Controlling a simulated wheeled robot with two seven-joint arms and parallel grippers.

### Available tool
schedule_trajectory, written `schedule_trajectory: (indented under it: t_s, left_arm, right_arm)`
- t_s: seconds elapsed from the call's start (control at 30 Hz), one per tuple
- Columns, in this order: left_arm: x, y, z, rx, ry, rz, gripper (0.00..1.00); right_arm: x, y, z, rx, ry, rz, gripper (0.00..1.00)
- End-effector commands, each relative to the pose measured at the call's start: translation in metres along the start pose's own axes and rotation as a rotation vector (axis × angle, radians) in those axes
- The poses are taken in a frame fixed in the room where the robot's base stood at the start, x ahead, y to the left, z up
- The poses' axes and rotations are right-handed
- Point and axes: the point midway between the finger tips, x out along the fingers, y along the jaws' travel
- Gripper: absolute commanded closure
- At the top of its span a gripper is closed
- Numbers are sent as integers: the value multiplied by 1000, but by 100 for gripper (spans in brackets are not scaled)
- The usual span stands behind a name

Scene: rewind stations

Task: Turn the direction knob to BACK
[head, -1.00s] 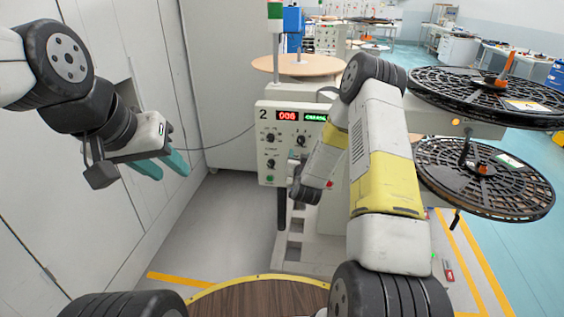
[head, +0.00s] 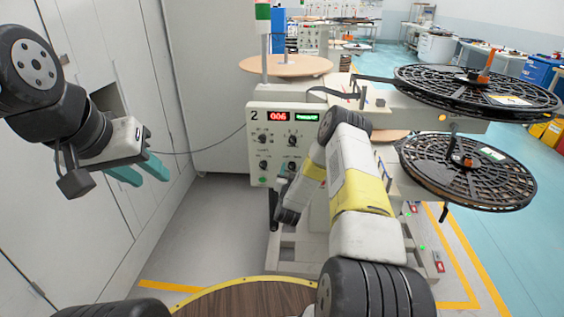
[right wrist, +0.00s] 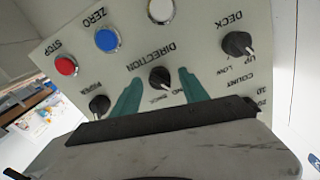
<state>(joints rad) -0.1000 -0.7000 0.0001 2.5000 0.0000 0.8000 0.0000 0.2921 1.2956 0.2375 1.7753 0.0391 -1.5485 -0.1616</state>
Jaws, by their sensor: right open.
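The direction knob (right wrist: 160,77) is black and round, under the upside-down label DIRECTION in the right wrist view. Small labels lie beside it, partly hidden by a finger; its pointer setting is too small to read surely. My right gripper (right wrist: 161,83) is open, its teal fingers on either side of the knob. I cannot tell whether they touch it. My left gripper (head: 151,180) is open and empty, away from the panel at the left.
Near the direction knob are a deck knob (right wrist: 237,44), a power knob (right wrist: 99,105), a blue zero button (right wrist: 107,40) and a red stop button (right wrist: 66,66). Black reels (head: 465,172) stand right of my right arm. A wooden round top (head: 250,300) is in front.

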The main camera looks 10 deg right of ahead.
Motion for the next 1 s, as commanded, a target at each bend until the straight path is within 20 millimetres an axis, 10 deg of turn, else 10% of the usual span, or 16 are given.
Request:
schedule_trajectory:
  t_s: [0.3,0.6,1.0]
  left_arm:
    - [0,0,0,0,0,0,64]
    - [0,0,0,0,0,0,64]
    - [0,0,0,0,0,0,64]
  right_arm:
    - [5,0,0,0,-1,0,48]
    - [4,0,0,0,-1,0,100]
    - [4,0,0,68,-1,0,100]
